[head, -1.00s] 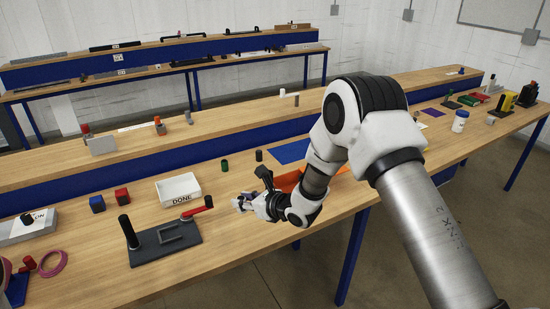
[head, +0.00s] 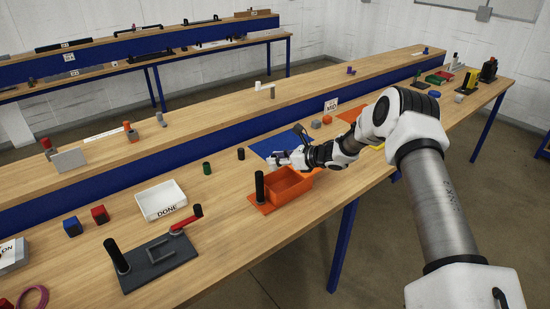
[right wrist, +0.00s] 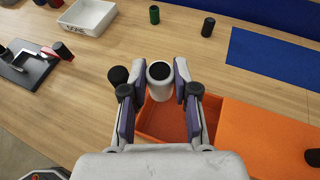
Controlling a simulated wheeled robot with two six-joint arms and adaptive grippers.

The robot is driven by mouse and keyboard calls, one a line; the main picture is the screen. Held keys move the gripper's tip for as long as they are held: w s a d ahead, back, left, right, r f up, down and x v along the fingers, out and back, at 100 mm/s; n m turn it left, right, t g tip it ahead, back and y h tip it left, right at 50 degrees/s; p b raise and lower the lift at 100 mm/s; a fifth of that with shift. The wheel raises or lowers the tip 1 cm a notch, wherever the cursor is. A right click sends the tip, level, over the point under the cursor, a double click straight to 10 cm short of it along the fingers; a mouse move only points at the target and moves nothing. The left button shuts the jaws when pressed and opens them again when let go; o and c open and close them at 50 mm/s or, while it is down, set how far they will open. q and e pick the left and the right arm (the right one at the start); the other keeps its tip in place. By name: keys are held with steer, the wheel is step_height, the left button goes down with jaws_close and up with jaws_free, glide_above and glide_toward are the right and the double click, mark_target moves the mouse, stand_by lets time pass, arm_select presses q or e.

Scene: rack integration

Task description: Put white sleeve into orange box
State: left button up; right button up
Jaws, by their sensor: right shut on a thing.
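The white sleeve (right wrist: 159,74) is a short hollow cylinder with a dark bore, gripped upright between the fingers in the right wrist view. My right gripper (head: 281,158) is shut on it and hangs above the far-left part of the orange box (head: 286,192). The box is open-topped; in the right wrist view its inside (right wrist: 165,121) lies below and between the fingers. The part of its floor under the gripper is hidden. My left gripper is not in view.
A black-handled post (head: 260,186) rises at the box's left end. A blue mat (head: 270,146) lies behind. A white DONE tray (head: 162,201), a dark fixture with a red handle (head: 186,220), and green (head: 207,168) and black cylinders (head: 241,153) stand leftward.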

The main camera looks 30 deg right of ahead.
steer(key=shift+f+h, duration=0.3)
arm_select(q)
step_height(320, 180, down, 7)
steer(key=b, duration=0.7)
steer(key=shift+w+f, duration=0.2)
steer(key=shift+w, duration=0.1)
arm_select(e)
step_height(320, 180, down, 8)
steer(key=shift+r, duration=0.1)
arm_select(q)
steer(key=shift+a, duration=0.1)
arm_select(e)
steer(key=o, duration=1)
steer(key=shift+s, duration=0.1)
steer(key=v, duration=1.1)
steer(key=shift+s+d+r, duration=0.1)
steer(key=shift+s+d, duration=0.15)
steer(key=shift+s, duration=0.1)
